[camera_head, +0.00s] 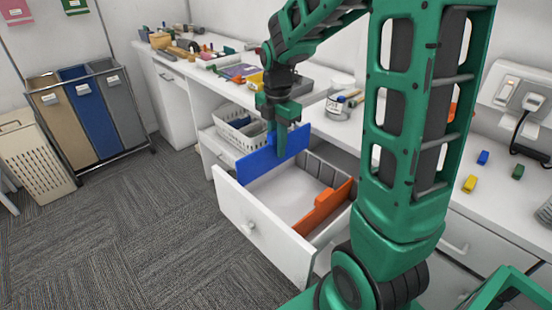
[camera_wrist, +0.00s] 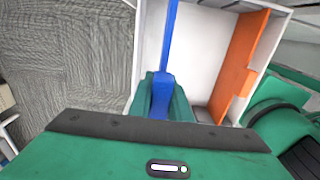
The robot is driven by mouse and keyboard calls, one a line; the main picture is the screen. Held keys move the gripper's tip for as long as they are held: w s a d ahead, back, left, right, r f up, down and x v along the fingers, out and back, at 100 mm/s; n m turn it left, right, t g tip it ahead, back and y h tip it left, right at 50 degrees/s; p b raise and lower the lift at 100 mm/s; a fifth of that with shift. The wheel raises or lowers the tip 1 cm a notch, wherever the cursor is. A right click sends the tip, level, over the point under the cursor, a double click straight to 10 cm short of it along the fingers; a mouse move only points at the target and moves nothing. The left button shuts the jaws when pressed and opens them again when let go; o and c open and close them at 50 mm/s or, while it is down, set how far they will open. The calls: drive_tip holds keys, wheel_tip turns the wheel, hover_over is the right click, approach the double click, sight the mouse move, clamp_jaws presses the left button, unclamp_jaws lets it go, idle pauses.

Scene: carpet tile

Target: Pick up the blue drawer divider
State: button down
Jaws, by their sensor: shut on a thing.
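The blue drawer divider (camera_head: 262,162) is a flat upright panel at the left side of the open white drawer (camera_head: 262,228). In the head view its top stands above the drawer walls. My gripper (camera_head: 281,128) is shut on the divider's raised middle part from above. In the wrist view the divider (camera_wrist: 172,40) runs away from my gripper (camera_wrist: 161,98), edge-on between the green fingers. Whether its lower edge touches the drawer floor is hidden.
An orange divider (camera_head: 324,208) stands in the drawer's right part. The counter holds several items, including a jar (camera_head: 338,107). Bins (camera_head: 85,105) stand at left on open carpet.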

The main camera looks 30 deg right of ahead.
wheel_tip(320, 180, up, 25)
drive_tip(key=shift+r, duration=0.15)
idle(1.7)
